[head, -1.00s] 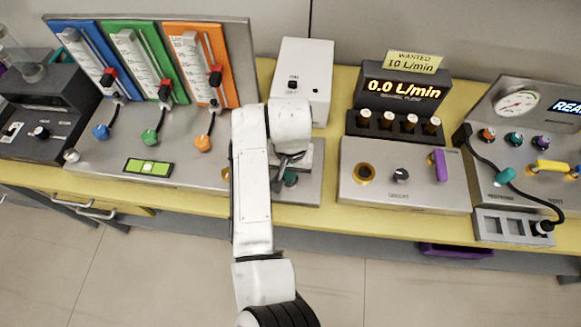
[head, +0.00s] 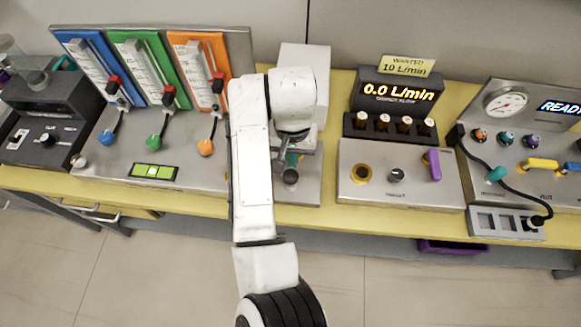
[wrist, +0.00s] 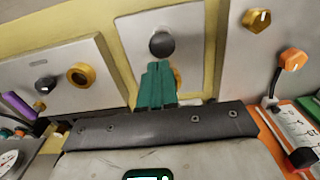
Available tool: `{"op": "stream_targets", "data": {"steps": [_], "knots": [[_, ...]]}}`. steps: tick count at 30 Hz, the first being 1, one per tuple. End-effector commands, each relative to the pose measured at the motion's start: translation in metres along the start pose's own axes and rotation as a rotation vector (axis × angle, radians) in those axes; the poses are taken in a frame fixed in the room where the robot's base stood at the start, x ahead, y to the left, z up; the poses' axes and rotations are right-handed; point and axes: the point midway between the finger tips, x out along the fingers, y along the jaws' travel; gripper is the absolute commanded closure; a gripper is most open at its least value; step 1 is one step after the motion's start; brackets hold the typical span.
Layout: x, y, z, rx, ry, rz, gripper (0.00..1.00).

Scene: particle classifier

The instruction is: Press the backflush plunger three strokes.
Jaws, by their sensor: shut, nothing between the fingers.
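A round dark knob (head: 290,176), which looks like the plunger, stands on a small steel panel (head: 309,187) at the bench front. It also shows in the wrist view (wrist: 161,43), upright on its panel (wrist: 132,31). My gripper (head: 293,159) is just behind the knob in the head view, partly hidden by my wrist. In the wrist view my teal fingers (wrist: 158,68) are together and empty, their tips just short of the knob. Their height above the panel is hard to tell. A gold part (wrist: 178,77) is partly hidden behind the fingers.
A white box (head: 318,75) stands behind the panel. Left is a flowmeter stand (head: 150,60) with coloured knobs. Right is a steel panel with a purple lever (head: 433,165), below a display (head: 400,92) reading 0.0 L/min. A gauge console (head: 505,103) stands far right.

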Motion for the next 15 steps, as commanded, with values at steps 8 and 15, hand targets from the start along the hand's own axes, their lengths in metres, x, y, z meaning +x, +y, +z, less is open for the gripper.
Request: {"op": "stream_targets", "data": {"steps": [8,15], "knots": [[-0.043,-0.001,-0.001,-0.001,0.003,-0.001,1.00],[-0.054,-0.001,0.000,-0.001,0.002,0.000,1.00]]}}
